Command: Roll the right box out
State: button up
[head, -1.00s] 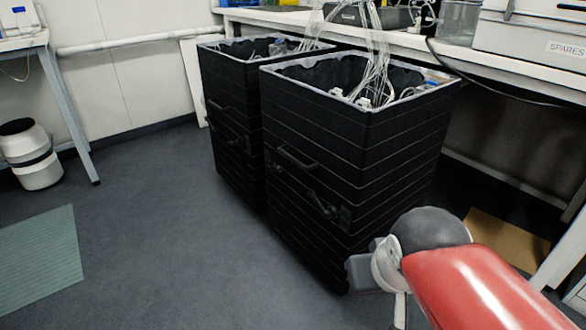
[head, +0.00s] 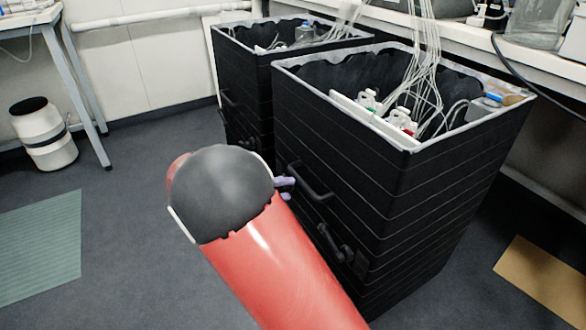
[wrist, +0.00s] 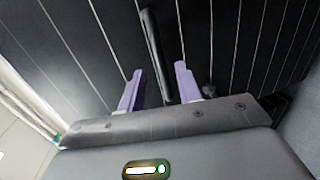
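The right box (head: 420,200) is a tall black ribbed bin with an open top, holding bottles and thin tubes. A black bar handle (head: 313,184) sits high on its front face, with a latch-like fitting (head: 335,243) below. My gripper (head: 286,187) is at the left end of that handle, mostly hidden behind my red arm. In the wrist view, my gripper's two purple fingers (wrist: 159,68) are spread. The handle bar (wrist: 153,45) runs between them with gaps on both sides. Whether the fingers reach past the bar is hard to tell.
A similar black box (head: 245,95) stands close on the left. A bench (head: 480,45) runs behind, with tubes leading down into the right box. A brown mat (head: 542,277) lies at right. The floor at left is open, with a green mat (head: 40,245) and a white bin (head: 45,140).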

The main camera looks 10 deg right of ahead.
aim_at(299, 182)
jog(key=shift+t+h, duration=0.3)
jog(key=shift+t, duration=0.2)
jog(key=x, duration=0.2)
jog(key=w+x, duration=0.1)
jog(key=x, duration=0.4)
jog(key=shift+w+a+f, duration=0.2)
jog(key=shift+w, duration=0.05)
grip_shut()
